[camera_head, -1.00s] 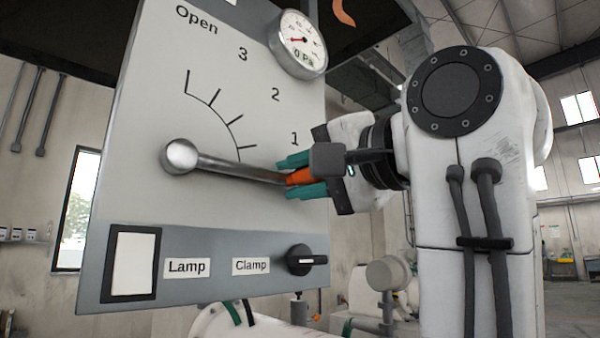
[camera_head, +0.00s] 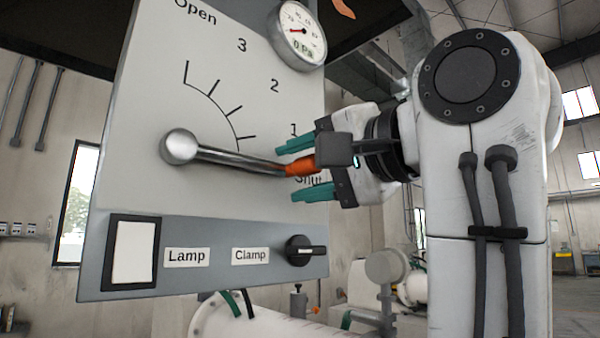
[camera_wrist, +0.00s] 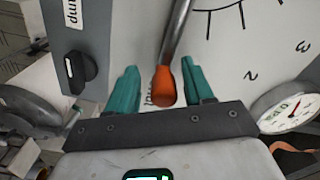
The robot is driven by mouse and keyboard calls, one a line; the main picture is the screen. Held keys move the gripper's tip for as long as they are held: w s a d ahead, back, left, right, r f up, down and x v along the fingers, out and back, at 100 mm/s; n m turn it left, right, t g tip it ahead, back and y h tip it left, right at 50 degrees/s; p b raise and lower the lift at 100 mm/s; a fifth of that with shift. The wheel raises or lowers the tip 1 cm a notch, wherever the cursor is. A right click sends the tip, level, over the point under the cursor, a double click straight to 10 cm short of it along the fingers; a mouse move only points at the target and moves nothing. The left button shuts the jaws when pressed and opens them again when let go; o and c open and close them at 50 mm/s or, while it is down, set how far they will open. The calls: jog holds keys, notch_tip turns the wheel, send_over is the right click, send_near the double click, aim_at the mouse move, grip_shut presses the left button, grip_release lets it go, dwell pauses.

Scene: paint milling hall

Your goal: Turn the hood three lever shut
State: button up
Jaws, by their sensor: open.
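The hood lever (camera_head: 235,160) is a metal bar with a round silver hub and an orange tip (camera_head: 300,166). It points right and slightly down on the grey panel (camera_head: 140,90), just above the "Shut" label (camera_head: 309,180), which is partly hidden. My gripper (camera_head: 313,168) is open, with one teal finger above the orange tip and one below it. In the wrist view the orange tip (camera_wrist: 164,86) lies between the two spread fingers (camera_wrist: 160,88), apart from the left one and close to the right one.
The panel carries a dial gauge (camera_head: 297,35) at upper right, a white lamp square (camera_head: 135,252) at lower left and a black clamp knob (camera_head: 304,250) below the lever. Pipework (camera_head: 385,275) stands behind the panel at lower right.

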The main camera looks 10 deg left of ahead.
jog(key=b+v, duration=0.2)
jog(key=v, duration=0.8)
jog(key=shift+b, duration=0.3)
jog(key=shift+f, duration=0.1)
